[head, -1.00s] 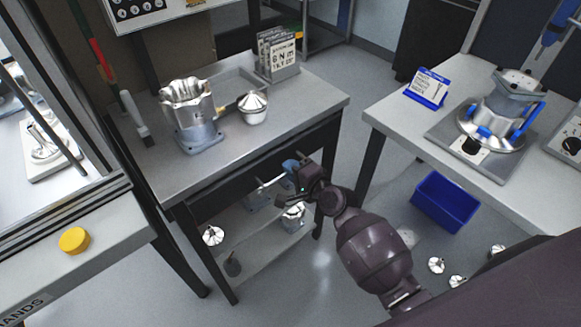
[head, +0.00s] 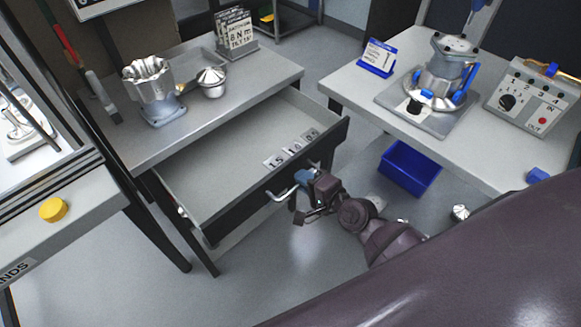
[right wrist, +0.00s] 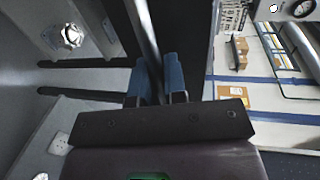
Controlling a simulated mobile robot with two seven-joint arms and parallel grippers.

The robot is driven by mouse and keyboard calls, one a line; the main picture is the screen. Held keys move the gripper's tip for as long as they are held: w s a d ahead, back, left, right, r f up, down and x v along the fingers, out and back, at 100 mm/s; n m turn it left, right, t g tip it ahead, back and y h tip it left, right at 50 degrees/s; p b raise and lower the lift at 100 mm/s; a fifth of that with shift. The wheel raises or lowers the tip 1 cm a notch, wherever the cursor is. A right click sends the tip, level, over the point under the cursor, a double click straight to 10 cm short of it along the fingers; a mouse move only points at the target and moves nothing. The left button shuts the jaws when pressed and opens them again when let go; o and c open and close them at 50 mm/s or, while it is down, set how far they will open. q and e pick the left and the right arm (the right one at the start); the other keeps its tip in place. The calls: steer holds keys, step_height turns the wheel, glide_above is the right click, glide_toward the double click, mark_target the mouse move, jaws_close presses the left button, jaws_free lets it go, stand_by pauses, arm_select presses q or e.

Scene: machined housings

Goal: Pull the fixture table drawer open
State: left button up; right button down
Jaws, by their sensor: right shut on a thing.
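The fixture table (head: 250,82) has its drawer (head: 225,150) pulled well out, with the inside open to view. The drawer has a dark front (head: 243,210) with a pale bar handle (head: 279,197). My right gripper (head: 301,181) is at the front of the drawer, its blue fingers shut on the handle. In the right wrist view, the two blue fingers (right wrist: 155,84) stand close together by a dark upright edge; the handle between them is hard to make out. My left gripper is not in view.
Small number plates (head: 290,149) lie in the drawer near its front. A grey housing (head: 153,92) and a silver domed part (head: 211,81) stand on the tabletop. A blue bin (head: 408,168) sits on the floor under the right table (head: 345,88).

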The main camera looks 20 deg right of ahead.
steer(key=shift+f+v, duration=0.2)
steer(key=shift+v, duration=0.7)
steer(key=shift+f+v, duration=0.2)
steer(key=shift+v, duration=0.7)
steer(key=shift+s, duration=0.1)
steer(key=c, duration=1.2)
jaws_free()
steer(key=shift+s+d, duration=0.1)
steer(key=shift+b+v, duration=0.55)
steer(key=shift+v, duration=4.7)
